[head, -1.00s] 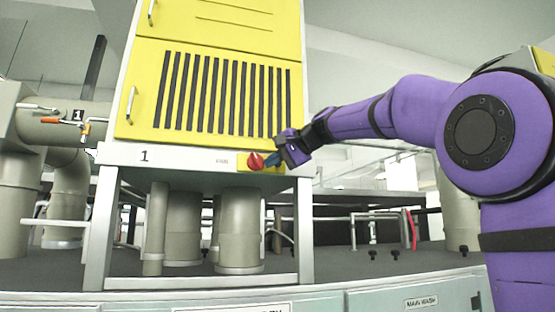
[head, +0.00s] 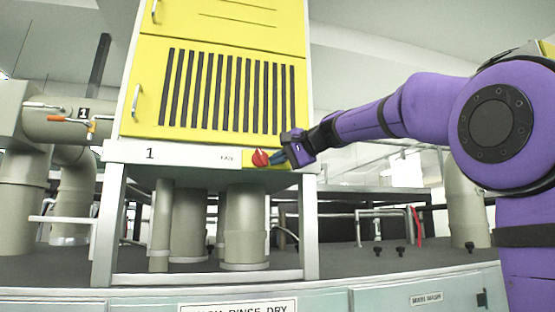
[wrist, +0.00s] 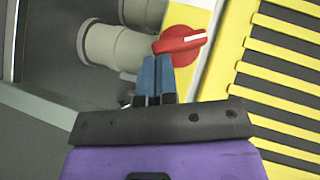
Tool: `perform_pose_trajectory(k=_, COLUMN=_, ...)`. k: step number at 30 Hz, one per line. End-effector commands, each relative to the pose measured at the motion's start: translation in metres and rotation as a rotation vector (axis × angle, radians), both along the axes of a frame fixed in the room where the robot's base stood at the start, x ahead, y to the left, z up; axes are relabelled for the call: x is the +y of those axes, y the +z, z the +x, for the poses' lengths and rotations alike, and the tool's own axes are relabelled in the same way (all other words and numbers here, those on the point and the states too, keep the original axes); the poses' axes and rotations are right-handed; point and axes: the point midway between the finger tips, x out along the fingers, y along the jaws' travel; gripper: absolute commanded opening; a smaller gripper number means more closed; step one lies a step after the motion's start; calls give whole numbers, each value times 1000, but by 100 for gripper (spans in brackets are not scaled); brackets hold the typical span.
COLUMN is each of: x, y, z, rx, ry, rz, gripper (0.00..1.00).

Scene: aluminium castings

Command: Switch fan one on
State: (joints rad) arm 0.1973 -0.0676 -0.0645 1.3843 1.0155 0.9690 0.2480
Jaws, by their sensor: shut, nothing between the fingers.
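The fan one unit (head: 150,153) is a yellow louvred cabinet on a white frame marked "1". A red rotary switch (head: 260,158) sits on a yellow plate at the right end of the white strip. In the wrist view the red knob (wrist: 180,40) shows a white line on its handle, which lies nearly crosswise in the picture. My gripper (head: 284,155) is at the right of the knob. Its blue fingers (wrist: 154,62) are shut together with nothing between them. Their tips are at the knob's near edge; I cannot tell whether they touch it.
Beige ducts (head: 246,225) stand under the cabinet. A metal rail (head: 380,213) and small black knobs (head: 400,251) are at the right on the dark bench top.

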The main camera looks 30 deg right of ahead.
Motion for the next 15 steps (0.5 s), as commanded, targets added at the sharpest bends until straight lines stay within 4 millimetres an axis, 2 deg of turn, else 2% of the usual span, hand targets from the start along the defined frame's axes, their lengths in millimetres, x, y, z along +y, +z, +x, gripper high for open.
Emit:
perform_pose_trajectory(k=8, x=1, y=-3, z=0, rx=-13, ry=2, rz=76, gripper=0)
perform_pose_trajectory(k=15, x=3, y=-10, z=0, rx=-40, ry=2, rz=234, gripper=0)
